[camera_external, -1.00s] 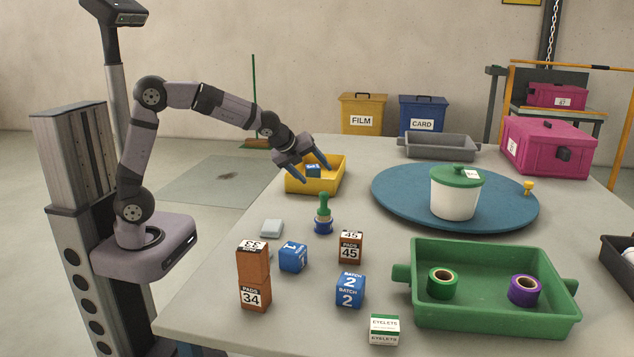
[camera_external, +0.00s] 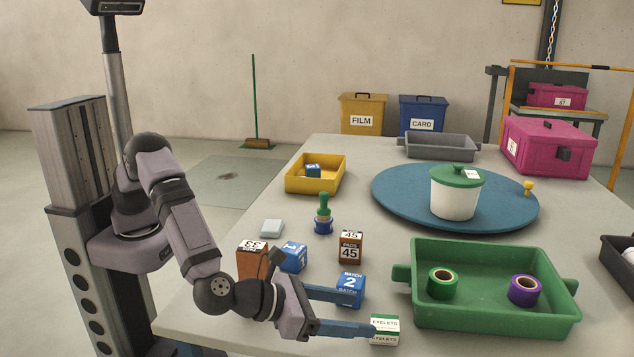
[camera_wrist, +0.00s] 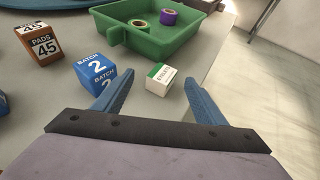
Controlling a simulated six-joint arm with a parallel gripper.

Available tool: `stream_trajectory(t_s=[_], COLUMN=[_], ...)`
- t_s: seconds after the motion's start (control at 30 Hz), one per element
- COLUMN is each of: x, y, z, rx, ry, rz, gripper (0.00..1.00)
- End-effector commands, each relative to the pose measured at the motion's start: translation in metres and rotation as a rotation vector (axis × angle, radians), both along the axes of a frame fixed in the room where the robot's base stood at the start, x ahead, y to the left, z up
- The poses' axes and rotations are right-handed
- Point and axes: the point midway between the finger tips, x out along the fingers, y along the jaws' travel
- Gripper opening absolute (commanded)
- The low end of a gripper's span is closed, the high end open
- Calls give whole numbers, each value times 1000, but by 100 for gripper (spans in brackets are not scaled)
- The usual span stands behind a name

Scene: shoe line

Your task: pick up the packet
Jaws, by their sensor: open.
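A small white packet with a green band, labelled EYELETS (camera_external: 385,330), stands on the table near its front edge. It also shows in the wrist view (camera_wrist: 160,80), ahead of and between the fingertips. My gripper (camera_external: 367,313) is open and empty, low over the table at the left of the packet. In the wrist view my gripper's blue fingers (camera_wrist: 156,82) are spread wide, one on each side of the packet's line. In the external view the nearer finger overlaps the packet's left edge; I cannot tell whether it touches.
A blue BATCH 2 block (camera_external: 350,287) stands close behind the farther finger. A brown PADS 45 box (camera_external: 350,247) and a blue block (camera_external: 293,256) lie beyond. A green tray (camera_external: 490,318) with two tape rolls is right of the packet. A yellow bin (camera_external: 300,185) stands farther back.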

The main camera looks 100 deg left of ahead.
Motion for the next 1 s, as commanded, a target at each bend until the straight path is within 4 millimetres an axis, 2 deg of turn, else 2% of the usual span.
stream_trajectory(t_s=[0.07, 0.2, 0.77, 1.0], x=[-5, -6, 17, 41], y=[-13, -18, -3, 13], z=[-5, -8, -18, -28], rx=[17, 26, 23, 23], ry=[4, 6, 7, 7], rz=[-26, -38, -34, -34], gripper=[65, 65, 65, 65])
